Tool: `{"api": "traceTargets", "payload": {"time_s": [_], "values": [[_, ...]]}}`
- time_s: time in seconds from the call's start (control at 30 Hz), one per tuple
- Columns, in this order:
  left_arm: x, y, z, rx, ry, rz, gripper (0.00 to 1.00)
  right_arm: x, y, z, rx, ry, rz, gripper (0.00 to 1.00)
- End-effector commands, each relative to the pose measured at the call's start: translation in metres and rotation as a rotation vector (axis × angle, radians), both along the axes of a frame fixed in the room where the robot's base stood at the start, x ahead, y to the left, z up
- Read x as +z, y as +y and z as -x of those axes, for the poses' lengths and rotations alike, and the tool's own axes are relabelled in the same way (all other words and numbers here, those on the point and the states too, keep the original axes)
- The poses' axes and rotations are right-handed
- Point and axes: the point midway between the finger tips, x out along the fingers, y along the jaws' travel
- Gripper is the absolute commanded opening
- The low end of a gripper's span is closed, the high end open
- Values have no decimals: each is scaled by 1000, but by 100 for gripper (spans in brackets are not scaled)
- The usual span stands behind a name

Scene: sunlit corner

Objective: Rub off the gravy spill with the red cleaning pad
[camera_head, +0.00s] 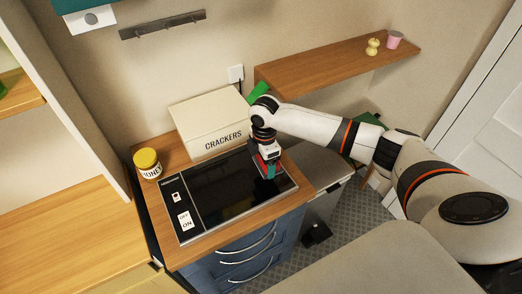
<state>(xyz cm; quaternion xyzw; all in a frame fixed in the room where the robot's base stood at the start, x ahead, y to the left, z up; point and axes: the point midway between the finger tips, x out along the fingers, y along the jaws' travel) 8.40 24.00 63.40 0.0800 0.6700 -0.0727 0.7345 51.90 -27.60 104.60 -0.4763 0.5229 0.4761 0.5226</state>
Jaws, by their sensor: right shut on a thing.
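My right gripper (268,166) reaches down from the right over the right end of the black glass hob (215,187). It is shut on the red cleaning pad (259,164), of which only a small red part shows beside the fingers. The pad is at or just above the hob surface; I cannot tell if it touches. I cannot make out the gravy spill on the dark glass; the gripper and arm hide part of that area. My left gripper is not in view.
A large cream crackers box (207,118) stands right behind the hob. A honey jar (148,163) with a yellow lid stands at the left. A switch panel (183,208) borders the hob's left end. A wooden shelf (330,66) juts from the wall behind my arm.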

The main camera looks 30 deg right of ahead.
Motion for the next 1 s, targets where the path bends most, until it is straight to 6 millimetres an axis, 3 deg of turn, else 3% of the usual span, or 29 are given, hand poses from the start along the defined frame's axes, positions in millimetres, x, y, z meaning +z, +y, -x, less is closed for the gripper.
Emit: {"api": "traceTargets", "payload": {"time_s": [0.3, 0.83, 1.0], "values": [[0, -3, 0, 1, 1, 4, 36, 21, -1, -6, -5, -1, 0, 60], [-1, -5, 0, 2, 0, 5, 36, 20, 0, -6, -9, -1, 0, 60], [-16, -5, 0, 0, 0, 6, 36, 16, 11, 0, -110, -3, -10, 60]]}}
